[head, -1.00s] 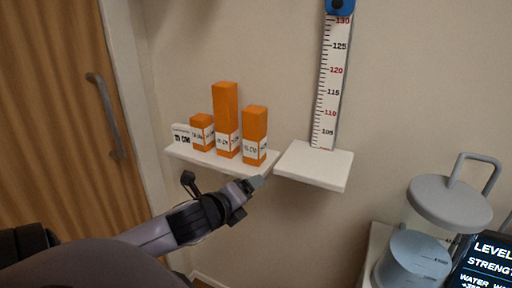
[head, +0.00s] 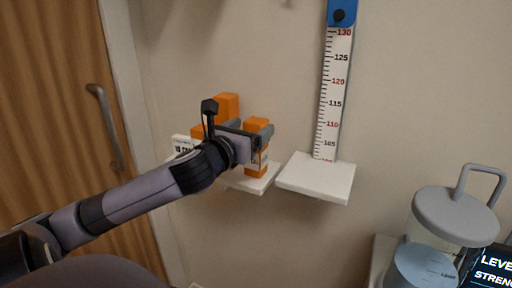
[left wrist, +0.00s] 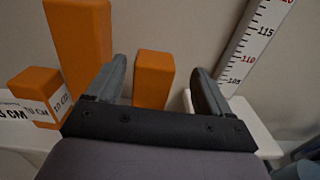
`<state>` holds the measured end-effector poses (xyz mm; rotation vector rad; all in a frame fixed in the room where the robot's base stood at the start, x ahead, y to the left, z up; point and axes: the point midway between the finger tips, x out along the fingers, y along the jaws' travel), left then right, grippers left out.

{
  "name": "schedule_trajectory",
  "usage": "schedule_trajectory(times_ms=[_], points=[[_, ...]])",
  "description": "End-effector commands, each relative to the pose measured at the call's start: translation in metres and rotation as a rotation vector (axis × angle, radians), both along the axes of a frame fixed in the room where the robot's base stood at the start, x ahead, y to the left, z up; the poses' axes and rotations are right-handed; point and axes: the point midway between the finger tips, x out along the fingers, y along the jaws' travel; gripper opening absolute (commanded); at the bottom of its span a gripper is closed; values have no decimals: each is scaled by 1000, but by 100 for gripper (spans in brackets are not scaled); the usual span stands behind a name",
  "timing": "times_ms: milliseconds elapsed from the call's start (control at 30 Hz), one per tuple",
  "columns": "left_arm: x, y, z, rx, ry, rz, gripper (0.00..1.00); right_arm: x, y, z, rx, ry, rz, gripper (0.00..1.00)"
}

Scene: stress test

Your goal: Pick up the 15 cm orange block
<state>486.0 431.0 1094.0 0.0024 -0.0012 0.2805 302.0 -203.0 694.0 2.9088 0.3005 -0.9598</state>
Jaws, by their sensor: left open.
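The medium-height orange block (head: 257,123), with a white label, stands upright at the right end of the left white shelf (head: 264,184). It matches the 15 cm block, but its printed number is not readable now. My left gripper (head: 250,130) is open in front of this block and hides its middle. In the left wrist view the block (left wrist: 153,82) shows between the two spread fingers of the gripper (left wrist: 159,67), with gaps on both sides. Whether the fingers reach around it is unclear. My right gripper is not in view.
Left of it stand a tall orange block (left wrist: 78,45) and a short one labelled 10 CM (left wrist: 36,92). A white card (head: 181,144) is at the shelf's left end. An empty white shelf (head: 317,178) lies right, below a ruler (head: 333,95). A lidded jug (head: 440,225) stands lower right.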

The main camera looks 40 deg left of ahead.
Motion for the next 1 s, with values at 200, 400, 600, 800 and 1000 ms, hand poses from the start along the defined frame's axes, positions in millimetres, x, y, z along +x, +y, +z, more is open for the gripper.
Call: schedule_trajectory(times_ms=[200,400,600,800,1000], points=[[25,14,4,-5,-1,2,81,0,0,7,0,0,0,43],[39,18,3,-3,-1,1,81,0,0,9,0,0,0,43],[41,18,2,0,1,-1,81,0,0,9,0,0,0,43],[41,18,2,0,1,0,48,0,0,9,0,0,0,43],[40,18,3,1,-2,0,0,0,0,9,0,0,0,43]])
